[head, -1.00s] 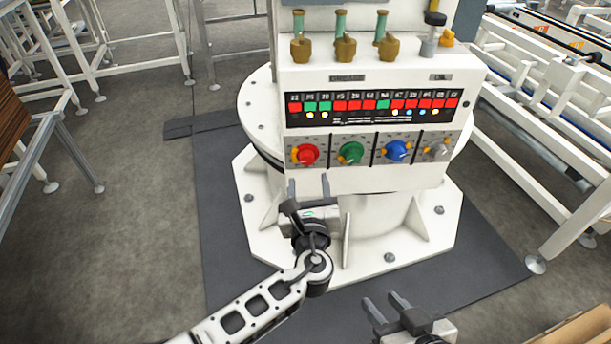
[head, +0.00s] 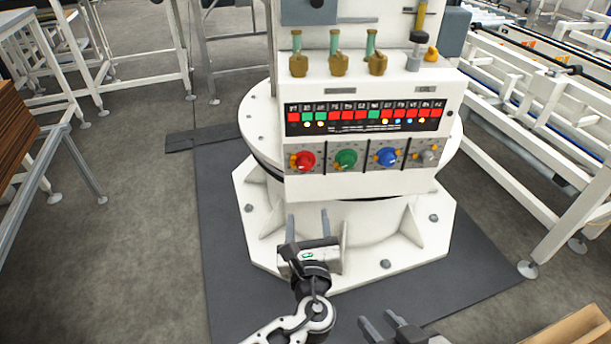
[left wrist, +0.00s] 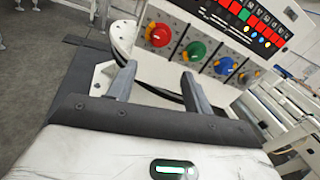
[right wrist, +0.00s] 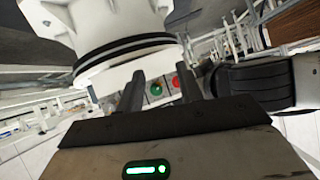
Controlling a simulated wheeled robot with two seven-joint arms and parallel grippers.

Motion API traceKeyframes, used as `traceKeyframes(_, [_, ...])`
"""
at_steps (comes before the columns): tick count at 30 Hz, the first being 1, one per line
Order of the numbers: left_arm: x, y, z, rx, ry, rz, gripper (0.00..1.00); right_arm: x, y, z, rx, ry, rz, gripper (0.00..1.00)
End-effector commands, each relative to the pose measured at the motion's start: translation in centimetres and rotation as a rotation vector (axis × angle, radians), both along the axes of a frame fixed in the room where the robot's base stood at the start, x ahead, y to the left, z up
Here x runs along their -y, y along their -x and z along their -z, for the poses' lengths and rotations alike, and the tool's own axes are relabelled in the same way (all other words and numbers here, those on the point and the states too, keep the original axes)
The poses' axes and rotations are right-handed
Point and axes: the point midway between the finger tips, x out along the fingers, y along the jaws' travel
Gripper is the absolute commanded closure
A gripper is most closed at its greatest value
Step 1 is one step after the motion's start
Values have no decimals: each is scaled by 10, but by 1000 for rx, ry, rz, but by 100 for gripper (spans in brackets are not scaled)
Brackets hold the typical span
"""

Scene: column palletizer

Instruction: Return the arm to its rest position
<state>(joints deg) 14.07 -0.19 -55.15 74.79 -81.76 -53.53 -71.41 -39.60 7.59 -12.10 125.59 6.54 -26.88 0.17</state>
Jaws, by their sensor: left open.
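My left gripper (head: 308,222) is open and empty in front of the white column base, below the control panel (head: 365,118). In the left wrist view its two fingers (left wrist: 157,82) are apart with nothing between them. My right gripper (head: 382,328) is at the bottom edge of the head view, below and to the right of the left one. In the right wrist view its fingers (right wrist: 162,90) stand apart with nothing between them. The panel carries a red knob (head: 305,160), a green knob (head: 346,159), a blue knob (head: 387,156) and a grey knob (head: 428,157).
A conveyor frame (head: 540,150) runs along the right. A wooden box (head: 575,330) is at the lower right. A table with brown boards (head: 15,125) is at the left. The dark mat (head: 225,250) is clear.

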Motion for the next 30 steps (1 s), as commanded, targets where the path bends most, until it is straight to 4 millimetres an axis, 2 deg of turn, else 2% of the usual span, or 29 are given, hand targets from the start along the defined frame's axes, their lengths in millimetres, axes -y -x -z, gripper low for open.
traceKeyframes(5, [-6, -2, 3, -22, 43, -10, 49, 0, 0, 1, -2, 0, 3, 64])
traceKeyframes(8, [-28, -6, 17, -102, 225, -49, 49, 4, -1, 4, -8, 3, 14, 64])
traceKeyframes(11, [-59, 0, 38, -228, 571, -122, 49, 17, -6, 8, -14, 21, 45, 64])
traceKeyframes(15, [-95, 46, 66, -410, 1241, -292, 49, 28, -15, 4, -8, 46, 62, 64])
traceKeyframes(17, [-112, 68, 69, -449, 1548, -379, 49, 29, -17, 0, -4, 51, 65, 64])
traceKeyframes(18, [-122, 85, 68, -469, 1753, -443, 49, 30, -18, -3, -3, 54, 64, 64])
traceKeyframes(21, [-136, 131, 58, -496, 2189, -603, 49, 27, -16, -7, -7, 67, 46, 64])
traceKeyframes(25, [-148, 172, 42, -486, 2572, -764, 49, 12, -7, -10, -13, 59, 8, 64])
traceKeyframes(27, [-153, 184, 34, -473, 2700, -820, 49, 6, -1, -10, -20, 53, -5, 64])
traceKeyframes(30, [-156, 193, 28, -460, 2796, -860, 49, 2, 6, -8, -31, 48, -14, 64])
